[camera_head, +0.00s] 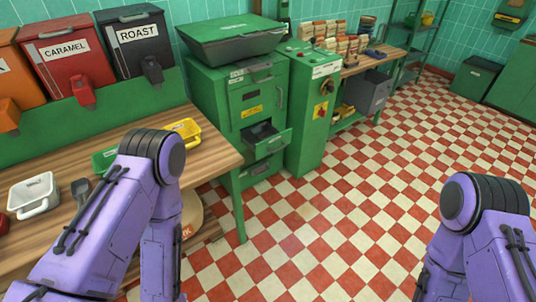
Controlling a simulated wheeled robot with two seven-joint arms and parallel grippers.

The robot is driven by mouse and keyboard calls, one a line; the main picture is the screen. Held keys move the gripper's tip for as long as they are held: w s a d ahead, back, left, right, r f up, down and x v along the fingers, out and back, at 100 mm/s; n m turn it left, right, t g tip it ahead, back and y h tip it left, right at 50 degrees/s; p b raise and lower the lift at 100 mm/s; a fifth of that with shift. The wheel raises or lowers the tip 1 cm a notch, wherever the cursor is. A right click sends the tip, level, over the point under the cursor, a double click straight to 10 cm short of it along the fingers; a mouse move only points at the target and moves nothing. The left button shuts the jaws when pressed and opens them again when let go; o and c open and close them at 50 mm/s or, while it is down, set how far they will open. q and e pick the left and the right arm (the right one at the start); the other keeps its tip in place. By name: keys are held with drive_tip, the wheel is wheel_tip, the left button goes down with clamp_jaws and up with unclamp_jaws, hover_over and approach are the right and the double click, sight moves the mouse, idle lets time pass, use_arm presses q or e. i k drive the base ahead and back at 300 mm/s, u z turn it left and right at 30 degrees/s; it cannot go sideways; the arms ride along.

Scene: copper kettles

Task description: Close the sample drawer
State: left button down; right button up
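The sample drawer (269,145) is a small green-fronted drawer low in the green machine (217,90). It stands pulled out, and its dark inside shows. A smaller panel or drawer front lies just below it. My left arm comes in at the lower left and my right arm at the lower right. Both bend downward, well in front of the machine and apart from the drawer. Neither gripper is in the picture, so I cannot see whether either holds anything.
A wooden counter (215,143) with a yellow tray (184,130) and a white container (33,195) is at left, its green leg (238,215) near the machine. A green control cabinet (312,115) adjoins the machine. The checkered floor (330,225) ahead is clear.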

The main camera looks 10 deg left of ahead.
sight(278, 140)
drive_tip(key=z, duration=0.6)
drive_tip(key=i, duration=0.65)
drive_tip(key=z, duration=0.6)
drive_tip(key=i, duration=0.9)
drive_tip(key=u, duration=0.45)
drive_tip(key=i, duration=0.75)
drive_tip(key=u, duration=1)
drive_tip(key=i, duration=0.35)
drive_tip(key=u, duration=0.3)
